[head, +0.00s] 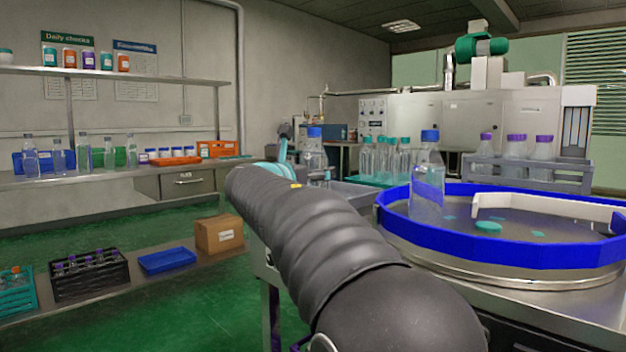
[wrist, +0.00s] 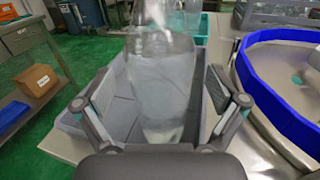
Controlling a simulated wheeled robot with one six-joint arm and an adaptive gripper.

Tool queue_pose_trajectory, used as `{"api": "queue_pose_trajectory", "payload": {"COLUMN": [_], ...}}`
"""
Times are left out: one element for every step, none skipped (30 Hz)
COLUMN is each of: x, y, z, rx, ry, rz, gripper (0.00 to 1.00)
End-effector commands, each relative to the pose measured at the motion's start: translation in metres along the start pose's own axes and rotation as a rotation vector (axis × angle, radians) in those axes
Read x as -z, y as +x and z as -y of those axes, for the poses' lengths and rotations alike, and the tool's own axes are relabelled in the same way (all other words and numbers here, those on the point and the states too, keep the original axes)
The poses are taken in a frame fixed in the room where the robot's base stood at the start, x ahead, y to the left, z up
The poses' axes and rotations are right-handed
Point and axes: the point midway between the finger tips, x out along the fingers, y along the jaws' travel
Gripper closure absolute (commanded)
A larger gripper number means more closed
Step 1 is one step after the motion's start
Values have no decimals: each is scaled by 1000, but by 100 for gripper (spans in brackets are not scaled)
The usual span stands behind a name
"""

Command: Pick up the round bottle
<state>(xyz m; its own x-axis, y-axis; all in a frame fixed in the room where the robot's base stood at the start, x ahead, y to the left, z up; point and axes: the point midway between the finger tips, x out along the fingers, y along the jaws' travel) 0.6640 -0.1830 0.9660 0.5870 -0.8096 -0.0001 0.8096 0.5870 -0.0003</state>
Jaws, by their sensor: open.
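A clear round bottle (wrist: 160,95) stands upright between the two fingers of my gripper (wrist: 160,100) in the wrist view. The fingers are spread on either side, with a gap visible on the left; contact on the right is hard to judge. In the head view a clear bottle with a blue cap (head: 314,152) shows just beyond my arm, its lower part hidden. My gripper is mostly hidden behind the arm there; a teal part (head: 283,152) shows. Another clear bottle with a blue cap (head: 427,185) stands on the blue-rimmed turntable (head: 470,240).
A grey tray (wrist: 122,118) lies around and behind the bottle's base. The turntable rim (wrist: 285,105) is close on the right. Teal-capped bottles (head: 385,155) stand in a teal tray behind, and purple-capped bottles (head: 516,147) in a grey crate. Green floor is open on the left.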

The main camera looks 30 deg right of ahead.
Motion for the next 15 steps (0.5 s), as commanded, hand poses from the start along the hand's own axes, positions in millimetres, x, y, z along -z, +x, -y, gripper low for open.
{"api": "queue_pose_trajectory", "payload": {"x": [0, 0, 0, 0, 0, 0, 0, 0, 0, 0, 0, 0, 0, 0, 0], "y": [6, 9, 12, 13, 14, 15, 15, 15, 15, 15, 15, 15, 15, 14, 14], "z": [0, 0, 1, 1, 1, 1, 1, 1, 1, 1, 0, 0, 0, 0, 0], "rx": [2, 2, 2, 2, 1, 1, 1, 0, 0, 0, 0, 0, 0, 0, 0], "ry": [0, 0, 1, 1, 1, 1, 1, 1, 1, 1, 1, 1, 1, 1, 1], "rz": [0, 0, 0, 0, 0, 0, 0, 0, 0, 0, 0, 0, 0, 0, 0], "gripper": [5, 5, 5, 5, 5, 5, 5, 5, 5, 5, 5, 7, 15, 22, 32]}}
